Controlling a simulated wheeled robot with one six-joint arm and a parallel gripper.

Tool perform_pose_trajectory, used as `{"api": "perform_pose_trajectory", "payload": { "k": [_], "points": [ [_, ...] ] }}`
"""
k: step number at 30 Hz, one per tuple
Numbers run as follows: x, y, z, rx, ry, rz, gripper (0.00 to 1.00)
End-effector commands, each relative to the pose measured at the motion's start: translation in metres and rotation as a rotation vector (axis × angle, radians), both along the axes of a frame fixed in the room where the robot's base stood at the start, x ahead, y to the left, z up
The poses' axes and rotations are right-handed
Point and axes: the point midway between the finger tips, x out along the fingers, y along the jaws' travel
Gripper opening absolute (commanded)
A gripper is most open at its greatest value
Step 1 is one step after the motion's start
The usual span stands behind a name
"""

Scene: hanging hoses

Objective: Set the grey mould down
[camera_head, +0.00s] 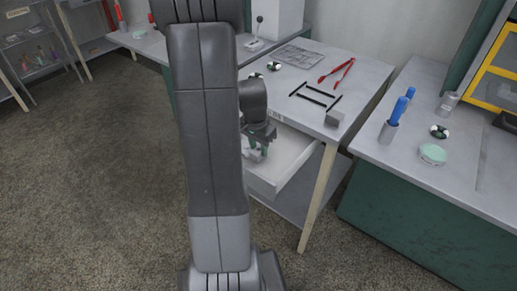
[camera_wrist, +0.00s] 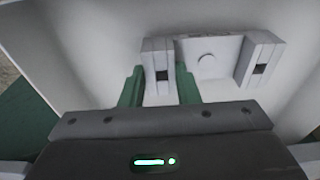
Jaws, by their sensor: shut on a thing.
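The grey mould (camera_wrist: 157,62) is a small block with a dark slot in its near face. In the wrist view it sits between the two green fingers of my gripper (camera_wrist: 160,86), which is shut on it. In the head view my gripper (camera_head: 258,152) points down at the left part of an open white drawer (camera_head: 292,178); the mould is too small to make out there. Whether the mould touches the drawer floor cannot be told.
On the table (camera_head: 352,82) above the drawer are red tongs (camera_head: 337,71), a black frame (camera_head: 315,95) and a grey block (camera_head: 334,118). A bench (camera_head: 455,185) stands right.

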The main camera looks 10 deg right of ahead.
Motion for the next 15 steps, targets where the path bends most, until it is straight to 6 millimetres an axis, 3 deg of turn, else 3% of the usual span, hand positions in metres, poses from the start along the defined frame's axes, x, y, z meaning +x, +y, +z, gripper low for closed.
{"api": "perform_pose_trajectory", "payload": {
  "k": [14, 15],
  "points": [
    [0.0005, -0.0002, -0.0119, 0.0, -0.003, 0.0, 0.0],
    [0.0001, 0.0, -0.0106, 0.0, -0.001, 0.0, 0.37]
  ]
}}
